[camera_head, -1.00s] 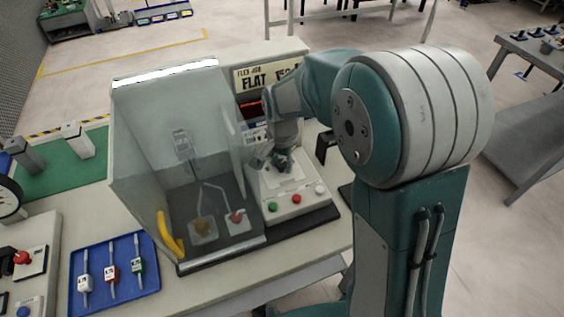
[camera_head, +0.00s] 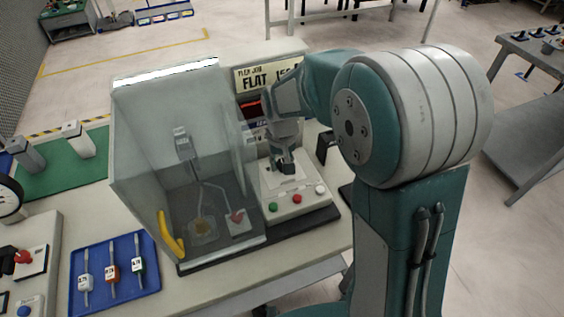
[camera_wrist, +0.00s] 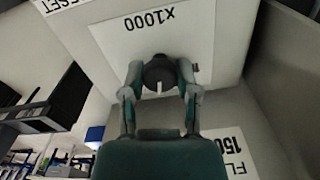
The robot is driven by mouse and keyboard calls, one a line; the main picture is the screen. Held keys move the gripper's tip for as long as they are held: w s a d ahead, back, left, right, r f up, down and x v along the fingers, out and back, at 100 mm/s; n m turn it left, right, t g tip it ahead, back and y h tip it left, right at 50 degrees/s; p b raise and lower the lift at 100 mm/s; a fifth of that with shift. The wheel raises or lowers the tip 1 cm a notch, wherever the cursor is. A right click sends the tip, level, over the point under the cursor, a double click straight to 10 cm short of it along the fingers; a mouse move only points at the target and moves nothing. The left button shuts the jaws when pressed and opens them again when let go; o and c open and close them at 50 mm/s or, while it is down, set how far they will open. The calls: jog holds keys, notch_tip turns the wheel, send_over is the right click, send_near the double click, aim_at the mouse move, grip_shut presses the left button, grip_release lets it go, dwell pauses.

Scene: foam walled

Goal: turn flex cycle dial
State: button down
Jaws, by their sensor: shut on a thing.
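The flex cycle dial is a dark round knob (camera_wrist: 159,74) with a white pointer mark, on a white panel labelled "x1000" (camera_wrist: 158,30) in the wrist view. My gripper (camera_wrist: 160,85) has its two fingers closed on opposite sides of the knob. In the head view my gripper (camera_head: 285,167) reaches down onto the white control box (camera_head: 296,200), to the right of the clear enclosure. The knob is largely hidden by the gripper there. The white pointer mark points toward the bottom of the wrist picture.
The clear-walled flex enclosure (camera_head: 150,150) stands close to the left of my gripper, with a yellow handle (camera_head: 168,235). Red, green and white buttons sit at the box's front edge. A sign (camera_head: 268,76) stands behind. A blue tray (camera_head: 113,275) lies at the front left.

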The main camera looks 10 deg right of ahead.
aim_at(280, 162)
jog(key=n, duration=0.6)
jog(key=shift+a+n, duration=0.1)
jog(key=shift+n, duration=0.2)
dwell(0.4)
jog(key=shift+c, duration=1.7)
grip_release()
jog(key=shift+a, duration=0.1)
notch_tip(280, 162, up, 12)
jog(key=shift+w, duration=0.1)
